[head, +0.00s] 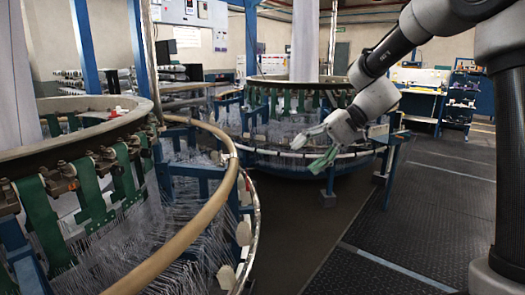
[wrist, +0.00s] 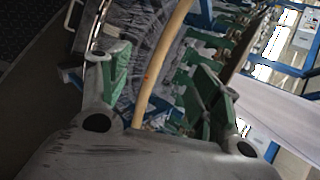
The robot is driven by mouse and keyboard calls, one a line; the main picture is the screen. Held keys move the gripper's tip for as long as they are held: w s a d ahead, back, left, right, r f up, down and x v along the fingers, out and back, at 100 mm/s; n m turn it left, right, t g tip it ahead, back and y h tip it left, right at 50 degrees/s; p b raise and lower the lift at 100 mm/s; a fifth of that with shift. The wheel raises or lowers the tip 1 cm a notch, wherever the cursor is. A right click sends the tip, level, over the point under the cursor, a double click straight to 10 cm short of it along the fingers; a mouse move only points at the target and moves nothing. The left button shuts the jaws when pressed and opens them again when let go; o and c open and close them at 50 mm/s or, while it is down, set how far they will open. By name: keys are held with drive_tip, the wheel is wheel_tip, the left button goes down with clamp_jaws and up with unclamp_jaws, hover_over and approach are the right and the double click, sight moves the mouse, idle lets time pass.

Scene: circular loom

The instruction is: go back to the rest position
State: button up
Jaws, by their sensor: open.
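My gripper (head: 303,157) hangs in the air in the middle of the head view, with my arm reaching in from the upper right. Its two fingers are spread apart, and nothing shows between them. In the wrist view my gripper (wrist: 162,60) also shows open, its green-padded fingers on either side of the picture. Between them, the tan ring rail (wrist: 160,68) of a loom shows behind. I cannot tell the exact distance from the fingers to the rail.
A near circular loom (head: 190,232) with a tan rail, green straps and many threads fills the left. A second circular loom (head: 262,160) stands behind my gripper. Dark floor (head: 430,215) lies open at the right. A blue shelf (head: 462,98) stands at the back right.

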drive_tip(key=s+d+t+h, duration=0.6)
drive_tip(key=s+d+h, duration=0.4)
drive_tip(key=s+d, duration=1.3)
drive_tip(key=shift+s+d, duration=0.15)
drive_tip(key=shift+d, duration=0.5)
